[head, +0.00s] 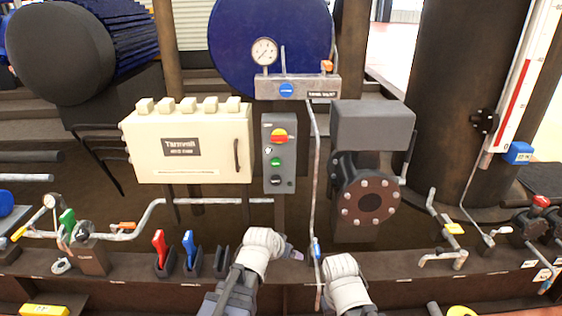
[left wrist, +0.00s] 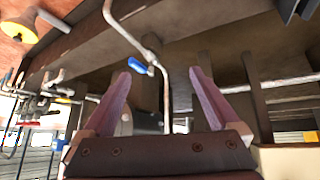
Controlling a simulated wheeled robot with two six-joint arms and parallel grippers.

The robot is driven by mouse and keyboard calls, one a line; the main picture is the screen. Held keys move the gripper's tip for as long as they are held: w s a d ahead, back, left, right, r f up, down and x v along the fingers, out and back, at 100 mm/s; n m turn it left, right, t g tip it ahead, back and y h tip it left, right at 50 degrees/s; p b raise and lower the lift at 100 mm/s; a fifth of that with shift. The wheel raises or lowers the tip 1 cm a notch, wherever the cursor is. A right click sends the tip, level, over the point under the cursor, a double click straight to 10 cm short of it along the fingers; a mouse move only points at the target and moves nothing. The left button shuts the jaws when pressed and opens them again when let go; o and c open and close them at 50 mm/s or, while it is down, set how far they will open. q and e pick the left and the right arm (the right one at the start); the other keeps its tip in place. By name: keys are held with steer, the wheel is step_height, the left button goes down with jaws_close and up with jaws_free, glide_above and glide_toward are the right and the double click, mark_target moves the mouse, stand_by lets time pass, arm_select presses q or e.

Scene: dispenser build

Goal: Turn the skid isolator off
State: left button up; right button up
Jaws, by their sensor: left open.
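A grey control box (head: 278,183) stands right of the cream cabinet, with a red-and-yellow rotary switch (head: 279,135) at its top, which looks like the skid isolator. Its red handle appears roughly horizontal; its label is too small to read. Below it are a green button (head: 275,161) and a black one. My left gripper (head: 293,253) is low in front of the box, below the switch and apart from it. In the left wrist view my left gripper (left wrist: 161,85) is open and empty, fingers wide apart. My right arm (head: 345,281) is lower right; its fingers are hidden.
The cream cabinet (head: 188,145) is left of the box. A thin vertical pipe (head: 313,200) with a blue valve handle (head: 316,249) runs right of it; the blue handle (left wrist: 151,70) also shows in the left wrist view. A flanged housing (head: 372,125) stands further right. Red and blue levers (head: 189,250) stand lower left.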

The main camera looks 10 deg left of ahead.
arm_select(q)
steer(key=w+d+r+t, duration=0.2)
steer(key=w+r+t, duration=0.25)
steer(key=w, duration=0.25)
steer(key=n+t+y, duration=0.5)
steer(key=t+y, duration=0.2)
steer(key=t, duration=0.4)
glide_toward(279, 141)
steer(key=w+r, duration=0.1)
steer(key=shift+g+h, duration=0.25)
steer(key=shift+h, duration=0.05)
steer(key=shift+p+x, duration=1.45)
steer(key=shift+x, duration=2.75)
steer(key=shift+s+a, duration=0.1)
steer(key=c, duration=1.4)
